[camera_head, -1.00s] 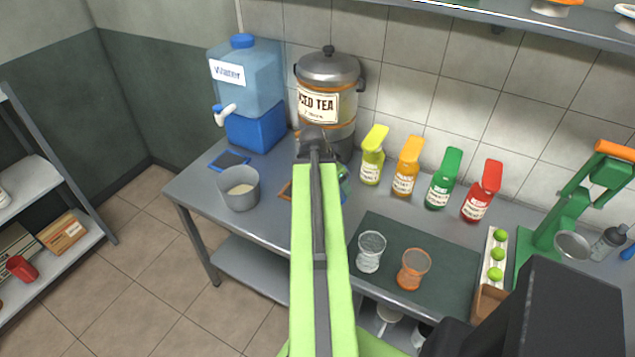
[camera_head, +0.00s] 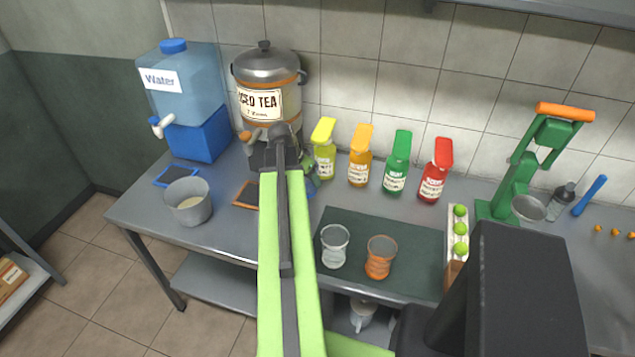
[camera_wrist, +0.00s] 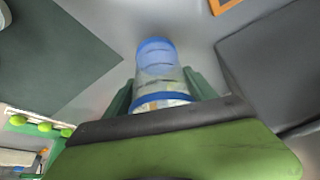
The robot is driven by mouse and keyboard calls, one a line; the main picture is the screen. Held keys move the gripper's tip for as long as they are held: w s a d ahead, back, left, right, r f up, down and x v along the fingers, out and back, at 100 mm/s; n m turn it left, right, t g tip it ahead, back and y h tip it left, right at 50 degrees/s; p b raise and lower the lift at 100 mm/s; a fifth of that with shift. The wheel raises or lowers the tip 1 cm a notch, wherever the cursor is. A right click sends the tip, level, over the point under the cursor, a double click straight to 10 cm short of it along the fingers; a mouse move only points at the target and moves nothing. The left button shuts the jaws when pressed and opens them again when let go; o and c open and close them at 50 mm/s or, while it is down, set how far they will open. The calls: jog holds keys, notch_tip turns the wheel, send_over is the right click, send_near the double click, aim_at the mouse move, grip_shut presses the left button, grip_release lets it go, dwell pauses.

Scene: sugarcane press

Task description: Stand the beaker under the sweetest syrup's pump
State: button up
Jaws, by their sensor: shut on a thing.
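My gripper (camera_wrist: 160,82) is shut on a clear beaker with blue bands (camera_wrist: 158,72), seen in the wrist view between its green fingers. In the head view my arm hides most of the beaker; a bluish glassy part (camera_head: 312,186) shows beside it, in front of the iced tea dispenser and left of the syrups. Four pump-topped syrup bottles stand in a row by the wall: yellow (camera_head: 325,160), orange (camera_head: 360,168), green (camera_head: 396,175) and red (camera_head: 433,183). Their labels are too small to read for sweetness.
The iced tea dispenser (camera_head: 268,108) and water tank (camera_head: 185,90) stand left. A grey pot (camera_head: 187,202) is near the left edge. A clear glass (camera_head: 334,246) and orange glass (camera_head: 381,258) stand on the dark mat (camera_head: 420,245). A lime tray and green press (camera_head: 515,190) are right.

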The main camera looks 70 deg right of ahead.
jog(key=shift+s+d+f, duration=0.2)
jog(key=shift+d+f, duration=0.15)
jog(key=shift+d, duration=0.3)
jog(key=d+f+b, duration=0.1)
jog(key=d, duration=0.1)
jog(key=s+d+f+b, duration=0.1)
jog(key=f+b, duration=0.1)
jog(key=shift+s+d, duration=0.2)
jog(key=shift+d, duration=0.15)
jog(key=shift+a+r, duration=0.1)
jog(key=shift+r, duration=0.1)
jog(key=shift+f, duration=0.1)
jog(key=o, duration=1.4)
jog(key=shift+c, duration=0.2)
